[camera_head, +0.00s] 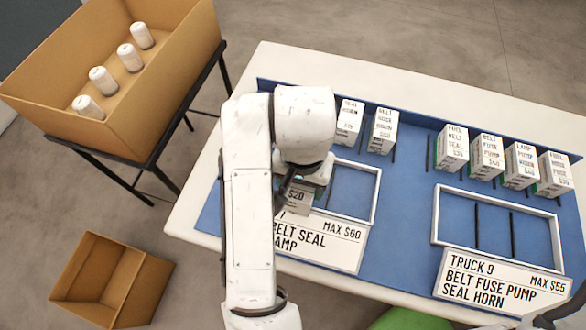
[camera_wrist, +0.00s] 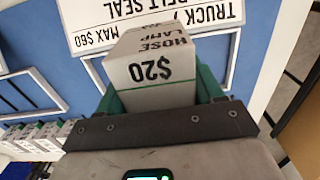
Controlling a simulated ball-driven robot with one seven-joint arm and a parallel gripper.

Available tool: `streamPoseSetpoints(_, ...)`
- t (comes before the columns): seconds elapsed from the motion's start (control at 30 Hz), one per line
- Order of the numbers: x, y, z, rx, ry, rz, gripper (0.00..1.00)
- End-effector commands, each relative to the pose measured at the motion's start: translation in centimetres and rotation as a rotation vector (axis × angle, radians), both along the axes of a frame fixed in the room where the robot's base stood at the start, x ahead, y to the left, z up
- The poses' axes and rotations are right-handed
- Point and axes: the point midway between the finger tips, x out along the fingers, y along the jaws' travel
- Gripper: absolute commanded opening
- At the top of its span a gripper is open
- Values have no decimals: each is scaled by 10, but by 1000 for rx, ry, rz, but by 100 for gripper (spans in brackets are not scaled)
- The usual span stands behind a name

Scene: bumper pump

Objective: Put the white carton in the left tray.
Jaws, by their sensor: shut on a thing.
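My gripper (camera_head: 297,188) is shut on a white carton (camera_wrist: 150,68) marked HOSE LAMP $20, with its green fingers on either side of it. In the head view only a small part of this carton (camera_head: 297,203) shows below my wrist. The left tray is a white frame (camera_head: 376,192) on the blue mat, with a sign reading BELT SEAL LAMP, MAX $60 (camera_head: 320,240) in front. The carton is over the left part of this tray, near the sign; I cannot tell whether it touches the mat. My arm hides the tray's left side.
Several white cartons (camera_head: 487,155) stand along the table's back edge. The right tray (camera_head: 435,215) has a TRUCK 9 sign (camera_head: 505,283) and looks empty. A cardboard box (camera_head: 150,125) with several white bottles stands on a stand at left. Another open box (camera_head: 110,280) is on the floor.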

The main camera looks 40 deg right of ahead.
Motion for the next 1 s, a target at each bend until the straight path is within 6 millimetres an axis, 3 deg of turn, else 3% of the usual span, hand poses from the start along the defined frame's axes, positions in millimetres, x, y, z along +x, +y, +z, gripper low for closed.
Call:
streamPoseSetpoints(0.3, 70, -12, -29, 2, 4, -1, 24)
streamPoseSetpoints(0.5, 97, -17, -67, 0, 3, 1, 24)
streamPoseSetpoints(0.87, 117, -19, -90, 1, 0, 1, 24)
streamPoseSetpoints(1.0, 116, -19, -110, 0, 2, 3, 24)
